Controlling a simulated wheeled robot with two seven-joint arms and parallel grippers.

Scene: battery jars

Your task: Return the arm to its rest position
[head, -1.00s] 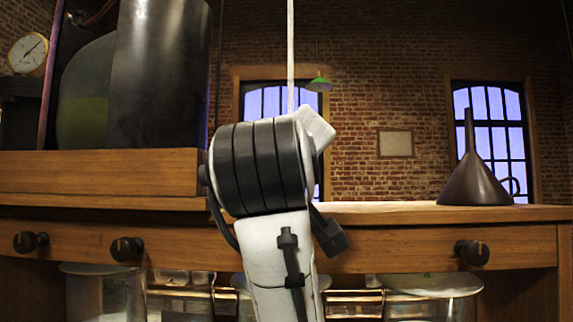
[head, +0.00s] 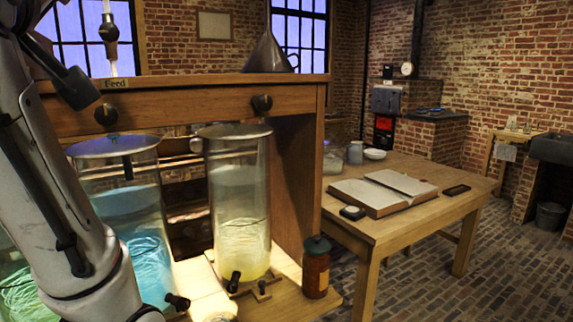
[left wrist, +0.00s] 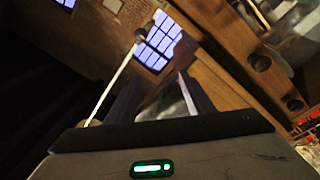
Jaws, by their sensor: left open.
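My left arm (head: 60,200) comes in along the left side of the head view, close to the camera, its grey and black links in front of the bench. Its gripper is outside that view. In the left wrist view my left gripper (left wrist: 158,84) has its two dark fingers apart, with nothing visible between them. Behind it are a window and the wooden bench front, tilted. My right gripper is in neither view.
Glass jars with blue liquid (head: 140,225) and yellowish liquid (head: 240,190) stand on the bench beside my arm. A brown bottle (head: 316,268) stands right of them. A funnel (head: 268,55) sits on the upper shelf. A table (head: 385,235) holds an open book (head: 375,196).

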